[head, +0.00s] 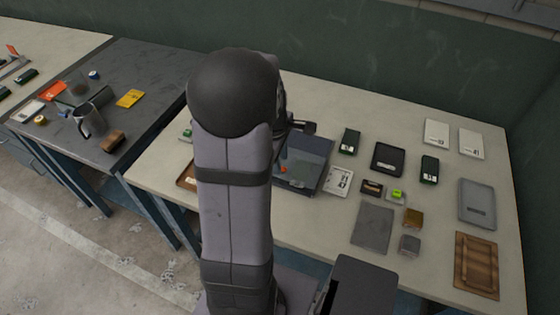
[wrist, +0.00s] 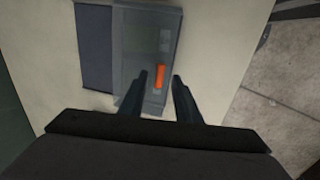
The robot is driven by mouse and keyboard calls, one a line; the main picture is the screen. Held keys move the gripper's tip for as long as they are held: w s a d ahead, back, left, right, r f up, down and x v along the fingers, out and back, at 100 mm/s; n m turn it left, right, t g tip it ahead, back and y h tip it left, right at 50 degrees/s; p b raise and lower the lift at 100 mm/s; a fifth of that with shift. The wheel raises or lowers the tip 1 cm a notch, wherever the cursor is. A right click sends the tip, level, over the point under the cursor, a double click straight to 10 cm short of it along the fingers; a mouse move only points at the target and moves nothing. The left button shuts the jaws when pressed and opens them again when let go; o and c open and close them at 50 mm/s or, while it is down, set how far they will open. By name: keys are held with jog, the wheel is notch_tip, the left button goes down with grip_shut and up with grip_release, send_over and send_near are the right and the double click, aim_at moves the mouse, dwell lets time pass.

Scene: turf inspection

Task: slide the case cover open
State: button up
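The case (wrist: 123,62) is a grey, flat box with a see-through top, seen below my gripper in the wrist view. An orange bar (wrist: 160,77), perhaps the cover's handle, shows near its right side. In the head view the case (head: 303,165) lies on the pale table just right of my arm, partly hidden by it, with a small orange spot on it. My gripper (wrist: 160,80) is open, its two dark fingers apart with the orange bar showing between or just beyond their tips. I cannot tell whether they touch it.
A dark flat panel (wrist: 94,45) lies against the case's left side. The pale table (head: 335,225) holds a white card (head: 338,181), a black tray (head: 388,159), a grey mat (head: 373,227) and a wooden board (head: 477,264) to the right. A dark workbench (head: 150,75) stands to the left.

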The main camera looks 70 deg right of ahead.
jog(key=shift+d+f, duration=0.25)
jog(key=shift+f, duration=0.95)
grip_shut()
jog(key=d+p, duration=0.2)
jog(key=d, duration=1.1)
jog(key=shift+r, duration=0.15)
jog(key=shift+d, duration=0.15)
grip_release()
jog(key=shift+d, duration=0.1)
